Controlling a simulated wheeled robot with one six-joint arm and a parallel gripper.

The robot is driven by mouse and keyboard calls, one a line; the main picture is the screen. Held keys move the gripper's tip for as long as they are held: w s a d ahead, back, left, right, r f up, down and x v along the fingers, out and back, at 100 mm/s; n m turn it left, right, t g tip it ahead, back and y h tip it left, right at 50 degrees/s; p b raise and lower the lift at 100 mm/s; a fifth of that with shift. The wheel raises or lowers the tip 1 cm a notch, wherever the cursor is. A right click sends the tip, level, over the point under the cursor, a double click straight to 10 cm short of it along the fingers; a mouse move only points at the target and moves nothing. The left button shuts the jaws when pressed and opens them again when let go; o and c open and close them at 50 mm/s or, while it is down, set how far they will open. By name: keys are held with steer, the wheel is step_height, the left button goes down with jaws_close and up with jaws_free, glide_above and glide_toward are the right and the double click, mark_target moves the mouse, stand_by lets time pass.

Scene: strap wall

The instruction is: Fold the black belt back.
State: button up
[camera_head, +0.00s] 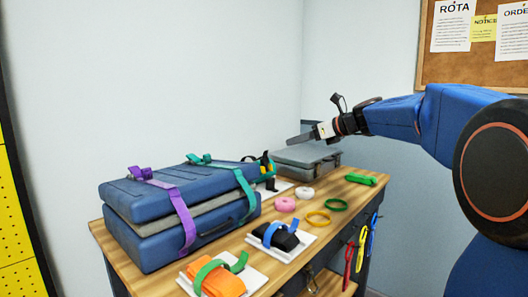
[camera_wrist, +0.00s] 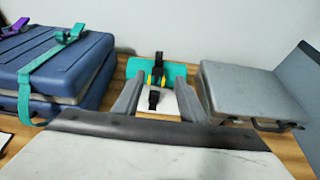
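The black belt (camera_head: 270,183) runs over a teal roll (camera_wrist: 178,71) on a white pad behind the blue suitcase. In the wrist view the black belt (camera_wrist: 158,62) stands up at the roll, with yellow parts at both sides of it. A black end piece (camera_wrist: 154,98) lies nearer, on the pad. My gripper (camera_head: 290,141) is in the air above and right of the belt. In the wrist view my gripper (camera_wrist: 158,84) has its two fingers apart, with the belt showing in the gap beyond them. It appears to hold nothing.
A blue suitcase (camera_head: 122,192) with purple and green straps stands left of the belt. A grey case (camera_head: 308,153) lies to its right. Orange (camera_head: 225,283) and black bundles, tape rolls and rings lie on the wooden bench (camera_head: 345,190) nearer the front.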

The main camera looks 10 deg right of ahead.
mark_target(266, 151)
steer(key=x, duration=1.6)
steer(key=shift+a+f, duration=0.15)
steer(key=shift+f, duration=0.05)
steer(key=shift+c, duration=0.3)
jaws_close()
